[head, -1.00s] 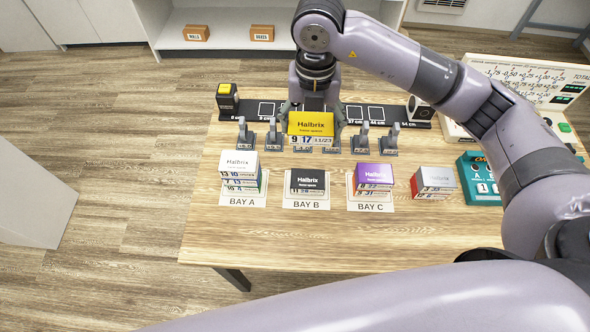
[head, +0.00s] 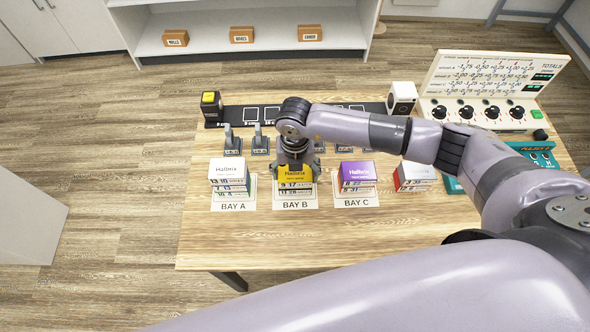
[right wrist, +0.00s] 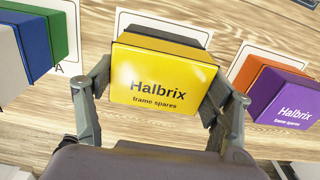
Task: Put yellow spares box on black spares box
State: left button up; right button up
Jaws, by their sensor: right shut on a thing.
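The yellow spares box (head: 295,174), marked Halbrix, is at BAY B in the head view. The black spares box (head: 297,191) shows directly under it, mostly covered. The two look aligned and in contact, but I cannot tell whether the yellow box bears its full weight there. My right gripper (head: 296,168) is shut on the yellow box, with a finger at each side. In the right wrist view the yellow box (right wrist: 162,80) lies between the fingers, and a dark edge of the black box (right wrist: 152,32) shows past its far side. My left gripper is out of view.
A stack with a white top box (head: 228,172) stands at BAY A. Small upright holders (head: 257,139) stand behind. The table front (head: 290,245) is clear.

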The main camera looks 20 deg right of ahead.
jog(key=shift+f, duration=0.25)
jog(key=o, duration=1.2)
jog(key=shift+r, duration=0.15)
notch_tip(320, 180, up, 12)
jog(key=b, duration=0.3)
